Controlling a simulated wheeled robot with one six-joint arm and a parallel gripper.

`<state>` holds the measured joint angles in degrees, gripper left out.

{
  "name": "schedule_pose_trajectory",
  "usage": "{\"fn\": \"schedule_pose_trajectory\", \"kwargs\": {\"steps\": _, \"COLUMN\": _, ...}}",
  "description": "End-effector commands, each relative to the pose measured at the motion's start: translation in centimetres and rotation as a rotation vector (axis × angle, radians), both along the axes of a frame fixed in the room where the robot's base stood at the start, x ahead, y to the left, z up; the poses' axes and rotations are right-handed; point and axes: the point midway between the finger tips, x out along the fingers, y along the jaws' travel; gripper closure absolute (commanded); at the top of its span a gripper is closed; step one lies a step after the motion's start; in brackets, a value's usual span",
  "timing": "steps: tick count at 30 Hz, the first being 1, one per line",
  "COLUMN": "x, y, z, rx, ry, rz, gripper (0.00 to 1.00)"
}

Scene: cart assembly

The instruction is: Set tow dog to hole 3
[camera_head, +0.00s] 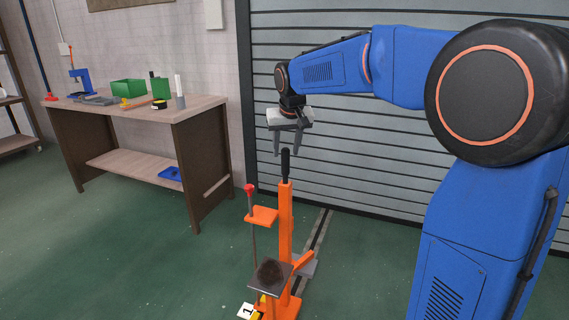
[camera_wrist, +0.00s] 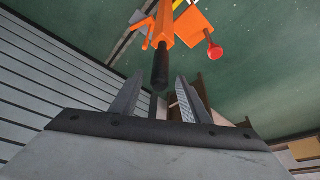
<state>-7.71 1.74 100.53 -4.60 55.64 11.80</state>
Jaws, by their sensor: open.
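An orange upright post (camera_head: 286,215) with a black grip (camera_head: 285,165) on top stands on the floor. Beside it a thin rod with a red knob (camera_head: 249,188) passes by an orange bracket (camera_head: 263,215); the knob also shows in the wrist view (camera_wrist: 215,53). I cannot tell which part is the tow dog, and no hole 3 is readable. My gripper (camera_head: 287,152) points down, open and empty, just above the black grip. In the wrist view the grip (camera_wrist: 160,68) lies between and beyond the fingertips (camera_wrist: 160,80).
A dark plate with a brown lump (camera_head: 270,272) sits low at the post's front, near a white number 1 tag (camera_head: 246,311). A floor rail (camera_head: 320,232) runs behind. A workbench (camera_head: 150,115) with tools stands left; a grey shutter (camera_head: 350,140) is behind. Green floor between is clear.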

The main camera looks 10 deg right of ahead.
Motion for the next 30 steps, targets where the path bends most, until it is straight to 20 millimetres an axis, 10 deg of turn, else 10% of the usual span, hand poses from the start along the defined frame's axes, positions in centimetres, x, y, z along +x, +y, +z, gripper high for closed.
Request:
{"fn": "schedule_pose_trajectory", "kwargs": {"steps": 12, "x": 2.3, "y": -0.1, "z": -5.7, "rx": -0.001, "ry": 0.001, "rz": 0.000, "gripper": 0.58}}
{"fn": "schedule_pose_trajectory", "kwargs": {"steps": 26, "x": 2.7, "y": -0.1, "z": -6.6, "rx": 0.000, "ry": 0.000, "rz": 0.000, "gripper": 0.58}}
{"fn": "schedule_pose_trajectory", "kwargs": {"steps": 30, "x": 2.7, "y": -0.1, "z": -6.6, "rx": 0.000, "ry": 0.000, "rz": 0.000, "gripper": 0.92}}
